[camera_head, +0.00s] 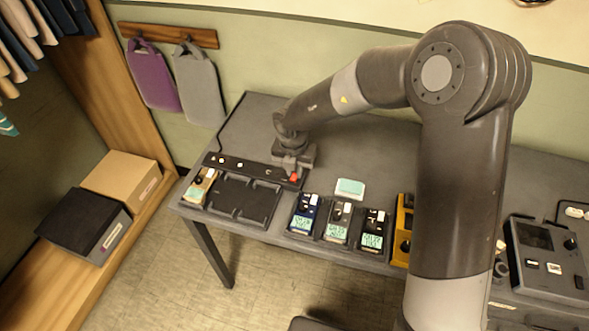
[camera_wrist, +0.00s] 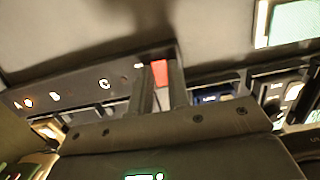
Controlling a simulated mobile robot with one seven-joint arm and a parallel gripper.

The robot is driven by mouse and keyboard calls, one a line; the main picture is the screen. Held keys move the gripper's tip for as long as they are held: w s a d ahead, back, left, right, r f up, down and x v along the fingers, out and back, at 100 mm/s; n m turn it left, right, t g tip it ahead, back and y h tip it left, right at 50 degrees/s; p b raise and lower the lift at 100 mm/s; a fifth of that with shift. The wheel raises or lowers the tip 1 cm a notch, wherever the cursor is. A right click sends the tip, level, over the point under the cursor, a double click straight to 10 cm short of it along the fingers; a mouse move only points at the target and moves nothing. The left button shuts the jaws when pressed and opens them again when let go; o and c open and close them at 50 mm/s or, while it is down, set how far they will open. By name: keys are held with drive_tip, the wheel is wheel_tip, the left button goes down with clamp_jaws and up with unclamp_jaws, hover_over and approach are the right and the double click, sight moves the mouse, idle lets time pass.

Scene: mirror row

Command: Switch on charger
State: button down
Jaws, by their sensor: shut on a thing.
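The charger (camera_head: 232,196) is a black dock with several bays at the left end of the grey table. A dark strip along its back carries small lights and the letters A, B and C (camera_wrist: 104,85); the light by A is orange. A red switch (camera_head: 294,177) sits at the strip's right end. My gripper (camera_head: 291,168) is down at that end. In the wrist view the red switch (camera_wrist: 160,72) shows between the two fingers of my gripper (camera_wrist: 162,85), which are shut on it. The fingers hide part of it, and I cannot tell its on or off position.
A tan device (camera_head: 198,189) sits in the charger's leftmost bay. Dark handheld meters (camera_head: 338,224) with lit screens stand to the right of the charger, and a pale green pad (camera_head: 350,188) lies behind them. A yellow device (camera_head: 402,228) is further right, partly behind my arm.

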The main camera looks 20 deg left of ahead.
sight(294, 178)
drive_tip(key=c, duration=1.4)
unclamp_jaws()
drive_tip(key=shift+o, duration=0.2)
drive_tip(key=shift+r, duration=0.1)
wheel_tip(294, 178, up, 11)
drive_tip(key=s, duration=0.1)
drive_tip(key=shift+f, duration=0.2)
